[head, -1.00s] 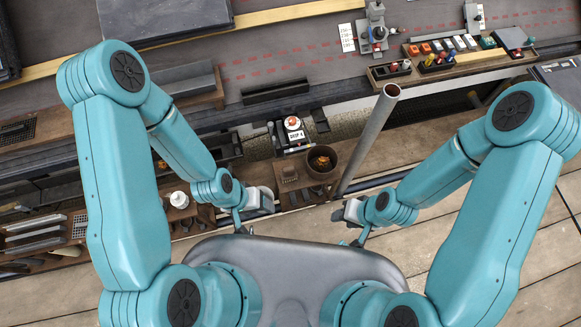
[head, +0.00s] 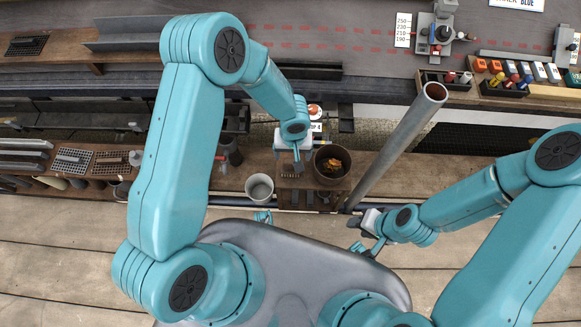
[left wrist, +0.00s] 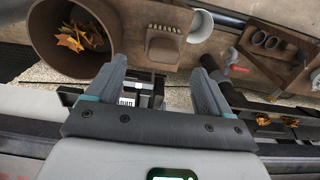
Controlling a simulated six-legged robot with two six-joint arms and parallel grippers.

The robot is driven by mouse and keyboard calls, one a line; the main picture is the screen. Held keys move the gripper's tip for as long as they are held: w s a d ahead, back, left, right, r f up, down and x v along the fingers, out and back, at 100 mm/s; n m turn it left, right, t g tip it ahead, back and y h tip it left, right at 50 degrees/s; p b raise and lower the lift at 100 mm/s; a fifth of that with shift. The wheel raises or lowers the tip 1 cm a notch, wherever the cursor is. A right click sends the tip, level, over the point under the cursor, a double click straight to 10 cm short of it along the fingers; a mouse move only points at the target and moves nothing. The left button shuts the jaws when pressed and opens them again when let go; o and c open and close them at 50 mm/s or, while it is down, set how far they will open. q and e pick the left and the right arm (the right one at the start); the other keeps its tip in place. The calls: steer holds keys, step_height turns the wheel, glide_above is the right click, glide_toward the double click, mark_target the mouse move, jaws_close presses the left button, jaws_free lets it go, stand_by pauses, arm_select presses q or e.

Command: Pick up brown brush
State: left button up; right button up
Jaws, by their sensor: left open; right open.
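A small brown block with a row of pale tufts along one edge, which looks like the brown brush (left wrist: 163,47), lies on a brown wooden board in the left wrist view. My left gripper (left wrist: 160,70) is open and empty, and the brush shows between and beyond its fingertips, apart from them. In the head view my left gripper (head: 298,164) is over the bench board, left of the brown bucket, and the brush is too small or covered to make out. My right gripper (head: 364,245) is open and empty near the bench's front edge.
A brown bucket (head: 331,150) with orange-brown scraps stands close right of my left gripper. A pale metal cup (head: 260,188) stands to the left. A grey pole (head: 400,142) rises at an angle on the right. Tool trays and blocks line the far bench.

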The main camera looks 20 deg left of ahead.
mark_target(291, 161)
arm_select(q)
step_height(291, 161, down, 2)
steer(key=shift+f, duration=0.25)
steer(key=f, duration=0.3)
steer(key=f+b, duration=0.1)
steer(key=f, duration=0.1)
steer(key=shift+w+a+f, duration=0.1)
steer(key=shift+a+f, duration=0.05)
steer(key=shift+a, duration=0.25)
steer(key=c, duration=1.1)
